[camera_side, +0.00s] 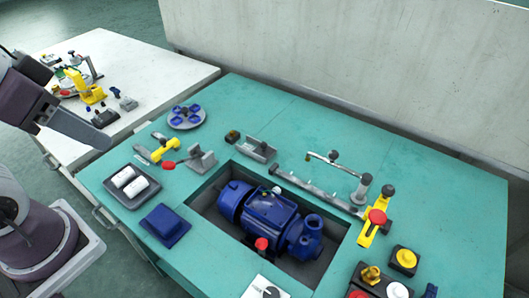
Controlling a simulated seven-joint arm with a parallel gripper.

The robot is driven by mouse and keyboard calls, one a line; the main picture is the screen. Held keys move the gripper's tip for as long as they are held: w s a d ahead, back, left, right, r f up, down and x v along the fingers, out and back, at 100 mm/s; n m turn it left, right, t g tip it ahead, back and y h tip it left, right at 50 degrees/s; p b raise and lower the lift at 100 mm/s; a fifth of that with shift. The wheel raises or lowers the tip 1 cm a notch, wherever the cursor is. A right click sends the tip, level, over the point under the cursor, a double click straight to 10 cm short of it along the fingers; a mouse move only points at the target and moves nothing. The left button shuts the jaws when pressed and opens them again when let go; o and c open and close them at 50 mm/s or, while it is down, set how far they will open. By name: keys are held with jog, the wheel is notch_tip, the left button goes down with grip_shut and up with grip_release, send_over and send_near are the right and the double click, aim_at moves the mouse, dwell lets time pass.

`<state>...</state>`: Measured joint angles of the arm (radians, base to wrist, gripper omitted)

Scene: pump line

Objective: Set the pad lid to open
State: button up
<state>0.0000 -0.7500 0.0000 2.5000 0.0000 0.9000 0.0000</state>
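A flat dark blue box (166,226) lies on the front left of the teal bench; it looks closed, and it may be the pad with its lid, though no label can be read. My gripper (103,143) appears to be the dark grey end of my arm at the upper left. It hangs above the left edge of the bench, behind and to the left of the blue box and apart from it. Its fingers cannot be made out, and nothing is seen held in it.
A grey tray with white rolls (133,187) lies close behind the blue box. A blue pump (268,212) sits in a recess (205,205) to its right. Yellow and red clamps, a dish (186,117) and push buttons (404,260) stand around. The teal bench (460,215) is clear at the right.

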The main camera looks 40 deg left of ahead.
dwell(0.3)
jog(key=shift+o, duration=0.7)
jog(key=w+r+g+h, duration=0.1)
jog(key=w+r+g, duration=0.15)
jog(key=w, duration=0.75)
jog(key=m+g+y, duration=0.1)
jog(key=m+g, duration=0.2)
send_over(264, 142)
notch_tip(264, 142, down, 25)
jog(key=shift+s, duration=0.15)
notch_tip(264, 142, down, 7)
jog(key=shift+f, duration=0.2)
jog(key=shift+c, duration=0.4)
